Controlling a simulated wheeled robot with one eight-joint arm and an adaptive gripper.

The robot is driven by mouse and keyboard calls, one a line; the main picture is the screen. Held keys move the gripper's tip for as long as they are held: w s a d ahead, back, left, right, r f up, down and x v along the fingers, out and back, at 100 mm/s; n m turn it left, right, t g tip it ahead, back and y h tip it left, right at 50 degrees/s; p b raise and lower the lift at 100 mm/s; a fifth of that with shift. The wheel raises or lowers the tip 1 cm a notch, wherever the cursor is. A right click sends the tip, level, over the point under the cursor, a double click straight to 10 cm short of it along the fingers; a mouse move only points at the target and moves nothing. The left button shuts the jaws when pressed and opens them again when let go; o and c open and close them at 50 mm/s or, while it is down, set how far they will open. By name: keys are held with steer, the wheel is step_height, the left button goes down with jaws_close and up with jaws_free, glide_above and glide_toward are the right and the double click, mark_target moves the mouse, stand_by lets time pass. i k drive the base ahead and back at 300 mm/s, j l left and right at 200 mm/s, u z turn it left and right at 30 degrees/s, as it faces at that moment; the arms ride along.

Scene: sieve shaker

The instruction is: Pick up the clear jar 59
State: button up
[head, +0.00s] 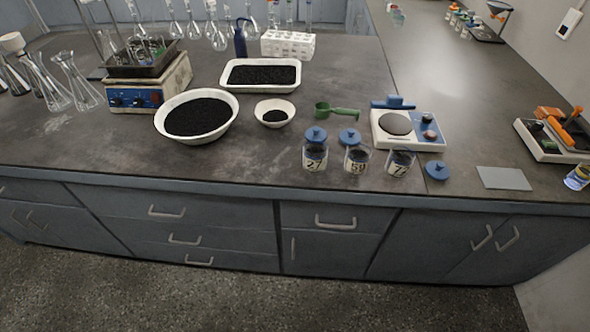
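The clear jar 59 (357,161) stands upright on the dark bench near its front edge, the middle one of three labelled jars. It holds dark grains. A blue lid (348,136) shows just behind and above its left side; I cannot tell whether it touches the jar. Jar 27 (315,158) stands close on the left with a blue lid on top. Jar 72 (400,164) stands close on the right, with its top open. My gripper is not in view.
A loose blue lid (438,171) lies right of jar 72, and a grey plate (504,178) farther right. Behind the jars are a green scoop (336,111) and a balance-like device (408,128). A small white bowl (275,112) and a large bowl (197,117) stand left.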

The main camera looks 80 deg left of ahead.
mark_target(359, 151)
steer(key=u, duration=2.6)
steer(key=k+l+z, duration=0.1)
steer(key=k+l, duration=0.25)
steer(key=l, duration=0.1)
